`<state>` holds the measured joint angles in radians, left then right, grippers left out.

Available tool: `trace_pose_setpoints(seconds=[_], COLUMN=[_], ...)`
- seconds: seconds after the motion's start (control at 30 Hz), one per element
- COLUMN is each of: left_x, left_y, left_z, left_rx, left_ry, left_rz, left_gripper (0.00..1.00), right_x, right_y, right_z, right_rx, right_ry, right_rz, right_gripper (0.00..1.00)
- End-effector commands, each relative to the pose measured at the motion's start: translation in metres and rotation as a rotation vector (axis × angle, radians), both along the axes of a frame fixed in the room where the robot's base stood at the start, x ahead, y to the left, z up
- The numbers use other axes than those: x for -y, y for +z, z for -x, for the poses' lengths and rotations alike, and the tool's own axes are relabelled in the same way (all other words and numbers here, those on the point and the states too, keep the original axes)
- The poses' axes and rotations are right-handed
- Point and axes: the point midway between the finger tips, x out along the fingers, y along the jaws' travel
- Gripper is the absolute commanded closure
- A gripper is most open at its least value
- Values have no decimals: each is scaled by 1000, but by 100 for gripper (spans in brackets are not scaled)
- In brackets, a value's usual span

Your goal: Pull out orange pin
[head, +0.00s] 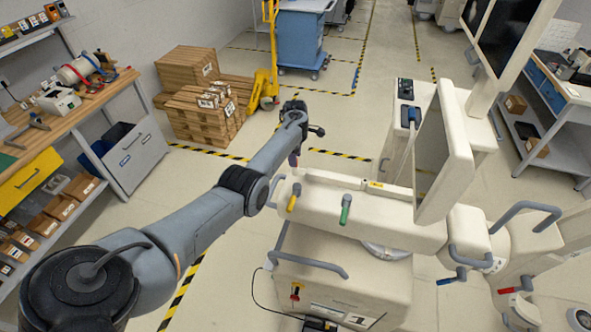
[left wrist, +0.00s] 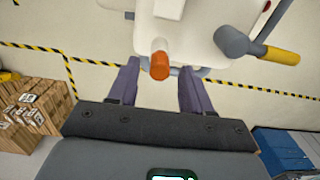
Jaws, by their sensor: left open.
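The orange pin (left wrist: 160,66) sticks out of the pale cart (left wrist: 205,38) in the left wrist view, with its rounded end toward me. My left gripper (left wrist: 160,72) is open, with one purple finger on each side of the pin and visible gaps between. In the head view the left gripper (head: 294,159) is at the far left end of the white cart (head: 350,200), and I cannot make out the orange pin there. My right gripper is not in view.
A yellow-tipped grey lever (left wrist: 279,55) is right of the pin. In the head view a green handle (head: 345,210) and a yellow-orange handle (head: 293,197) stick out of the cart. A dark screen (head: 430,150) rises above it. Wooden crates (head: 200,110) stand beyond, on the left.

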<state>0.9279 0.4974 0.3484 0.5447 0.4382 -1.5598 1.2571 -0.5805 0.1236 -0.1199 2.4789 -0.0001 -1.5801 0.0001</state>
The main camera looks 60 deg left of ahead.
Motion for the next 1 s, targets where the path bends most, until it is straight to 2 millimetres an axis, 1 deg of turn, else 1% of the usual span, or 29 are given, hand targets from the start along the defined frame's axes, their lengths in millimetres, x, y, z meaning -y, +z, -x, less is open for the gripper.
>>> trace_pose_setpoints(seconds=[0.03, 0.23, 1.0], left_x=[0, 0, 0], left_y=[-9, -21, -21], left_z=[0, 0, 0], left_rx=[1, 1, 1], left_ry=[0, 0, 1], left_rz=[1, 1, 0], left_gripper=[51, 51, 51], right_x=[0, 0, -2], right_y=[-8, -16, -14], right_z=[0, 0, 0], right_rx=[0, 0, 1], right_ry=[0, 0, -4], right_rz=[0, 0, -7], right_gripper=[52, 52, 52])
